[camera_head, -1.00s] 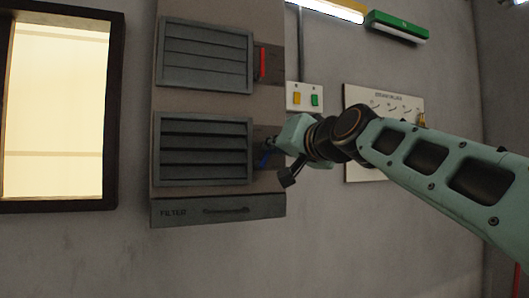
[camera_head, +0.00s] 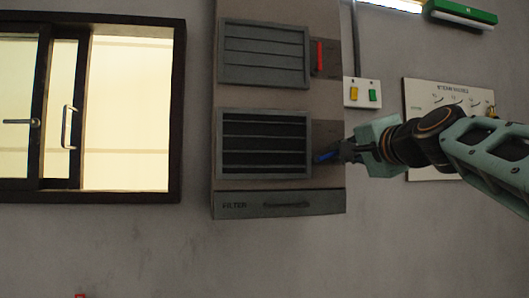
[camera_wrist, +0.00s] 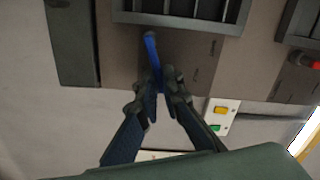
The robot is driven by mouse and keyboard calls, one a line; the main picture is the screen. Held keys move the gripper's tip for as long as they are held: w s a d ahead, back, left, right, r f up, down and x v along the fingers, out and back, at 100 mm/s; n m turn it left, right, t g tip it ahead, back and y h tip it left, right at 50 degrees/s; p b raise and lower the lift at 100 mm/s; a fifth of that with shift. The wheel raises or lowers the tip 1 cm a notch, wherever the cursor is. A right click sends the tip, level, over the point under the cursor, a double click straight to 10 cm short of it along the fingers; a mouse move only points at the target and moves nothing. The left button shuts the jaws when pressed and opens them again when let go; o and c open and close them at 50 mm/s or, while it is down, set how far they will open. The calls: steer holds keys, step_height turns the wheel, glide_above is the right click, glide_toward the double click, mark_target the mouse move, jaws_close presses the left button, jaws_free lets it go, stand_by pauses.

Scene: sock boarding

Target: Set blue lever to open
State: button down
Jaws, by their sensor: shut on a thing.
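The blue lever (camera_head: 325,157) is beside the lower louvred vent (camera_head: 265,144), on the right side of the wall panel. In the head view it looks tilted close to level. The lower vent's slats show dark gaps between them. My gripper (camera_head: 343,153) reaches in from the right and is shut on the blue lever. In the wrist view, the lever (camera_wrist: 152,48) runs out past the fingertips (camera_wrist: 164,84), and its lower part is between the fingers. The lever's pivot is hidden.
A red lever (camera_head: 320,58) stands beside the upper vent (camera_head: 264,54), whose slats look flat. A switch plate (camera_head: 362,93) with yellow and green switches is right of the panel. A white board (camera_head: 430,93) hangs behind my arm. A window (camera_head: 128,110) is at left.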

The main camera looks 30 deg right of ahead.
steer(key=shift+f, duration=0.1)
stand_by(0.4)
steer(key=c, duration=2.1)
jaws_free()
steer(key=shift+s, duration=0.15)
steer(key=v, duration=1.1)
steer(key=shift+s, duration=0.35)
